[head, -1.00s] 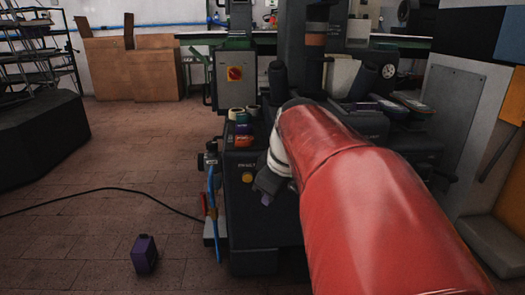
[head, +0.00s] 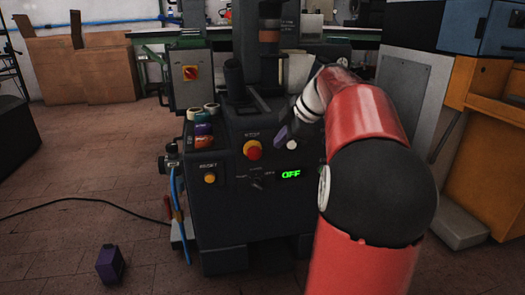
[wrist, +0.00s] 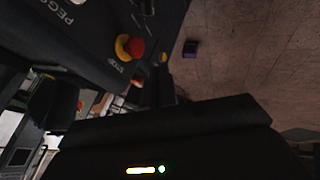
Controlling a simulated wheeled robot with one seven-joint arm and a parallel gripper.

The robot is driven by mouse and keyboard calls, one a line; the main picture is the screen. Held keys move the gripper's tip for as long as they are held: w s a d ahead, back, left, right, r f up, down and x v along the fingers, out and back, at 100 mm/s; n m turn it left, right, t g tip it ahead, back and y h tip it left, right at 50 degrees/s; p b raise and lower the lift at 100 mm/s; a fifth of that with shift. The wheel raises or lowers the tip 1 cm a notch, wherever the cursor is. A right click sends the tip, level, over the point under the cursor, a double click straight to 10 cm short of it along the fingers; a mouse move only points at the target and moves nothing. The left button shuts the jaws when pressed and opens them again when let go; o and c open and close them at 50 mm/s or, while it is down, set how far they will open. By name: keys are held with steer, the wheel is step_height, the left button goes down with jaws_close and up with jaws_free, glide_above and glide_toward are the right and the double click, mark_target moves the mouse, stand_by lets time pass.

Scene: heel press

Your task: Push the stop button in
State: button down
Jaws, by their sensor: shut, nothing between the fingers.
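The stop button (head: 252,150) is a red knob on a yellow base, on the dark front panel of the press under the label STOP. It also shows in the wrist view (wrist: 135,48), at upper left of centre. My gripper (head: 282,137) is shut and empty, just right of and slightly above the button in the head view, with a gap in the picture between them. I cannot tell the depth between them. The button is fully visible; whether it is pressed in is not clear.
A green display (head: 291,174) reads OFF. Tape rolls (head: 203,125) stand on the press. A purple box (head: 110,264) lies on the floor.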

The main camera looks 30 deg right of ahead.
mark_target(260, 152)
steer(key=x, duration=0.3)
steer(key=w+x, duration=0.1)
steer(key=x, duration=0.3)
steer(key=w+d+r+b+x, duration=0.1)
steer(key=x, duration=0.3)
steer(key=shift+w+d, duration=0.25)
steer(key=shift+w, duration=0.35)
steer(key=shift+w, duration=0.1)
